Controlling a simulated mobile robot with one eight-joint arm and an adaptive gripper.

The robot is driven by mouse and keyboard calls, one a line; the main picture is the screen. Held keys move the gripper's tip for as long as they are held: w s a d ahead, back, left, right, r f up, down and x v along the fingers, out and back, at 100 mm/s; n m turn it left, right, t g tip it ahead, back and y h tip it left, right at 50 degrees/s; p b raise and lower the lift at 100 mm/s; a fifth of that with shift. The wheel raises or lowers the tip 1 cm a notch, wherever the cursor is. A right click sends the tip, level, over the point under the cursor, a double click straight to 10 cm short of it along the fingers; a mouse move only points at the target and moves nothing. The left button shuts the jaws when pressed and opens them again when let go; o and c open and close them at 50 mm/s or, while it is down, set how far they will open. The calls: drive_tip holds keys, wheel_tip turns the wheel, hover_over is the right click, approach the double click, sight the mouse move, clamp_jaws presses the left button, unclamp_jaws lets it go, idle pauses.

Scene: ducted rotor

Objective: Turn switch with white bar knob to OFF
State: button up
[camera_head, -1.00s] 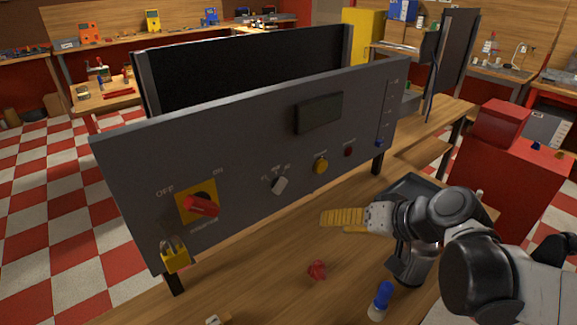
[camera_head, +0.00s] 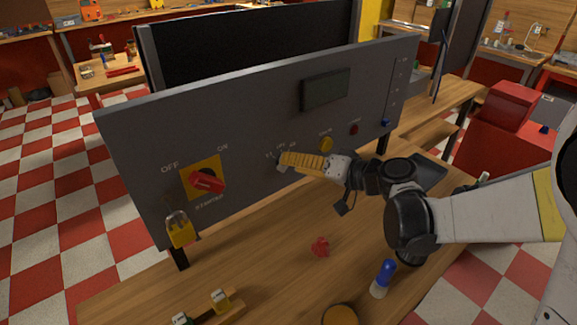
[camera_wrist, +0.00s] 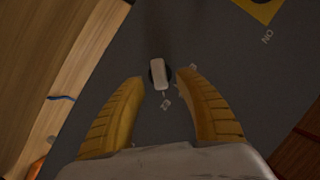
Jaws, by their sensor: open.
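The white bar knob (camera_wrist: 158,73) sits on a dark round base on the grey panel (camera_wrist: 230,75). In the wrist view it stands between the two yellow fingertips of my gripper (camera_wrist: 161,77), with small gaps on both sides. My gripper is open and its fingers point at the panel. In the head view my gripper (camera_head: 285,159) is at the panel and partly covers the knob (camera_head: 281,167). Small labels, one seeming to read OFF, lie around the knob; the bar's exact setting is hard to tell.
A red rotary switch (camera_head: 206,181) on a yellow plate and a yellow padlock (camera_head: 179,230) are to the left. A yellow button (camera_head: 326,144) and a red button (camera_head: 354,129) are to the right. A red part (camera_head: 320,246) and a blue-topped bottle (camera_head: 383,279) stand on the bench.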

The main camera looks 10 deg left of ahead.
drive_tip(key=shift+x, duration=1)
drive_tip(key=shift+c, duration=0.5)
clamp_jaws()
drive_tip(key=shift+r+n, duration=0.15)
drive_tip(key=shift+n, duration=0.15)
drive_tip(key=n, duration=0.1)
drive_tip(key=n+t+h+p, duration=0.1)
drive_tip(key=shift+s+a+r+n+h, duration=0.1)
drive_tip(key=shift+s+n+h, duration=0.05)
drive_tip(key=shift+n+h, duration=0.15)
drive_tip(key=shift+a+n+t+h+p, duration=0.1)
drive_tip(key=shift+n+t+h+p, duration=0.3)
drive_tip(key=shift+n+t+h, duration=0.7)
drive_tip(key=shift+n+g, duration=0.3)
drive_tip(key=shift+n, duration=0.1)
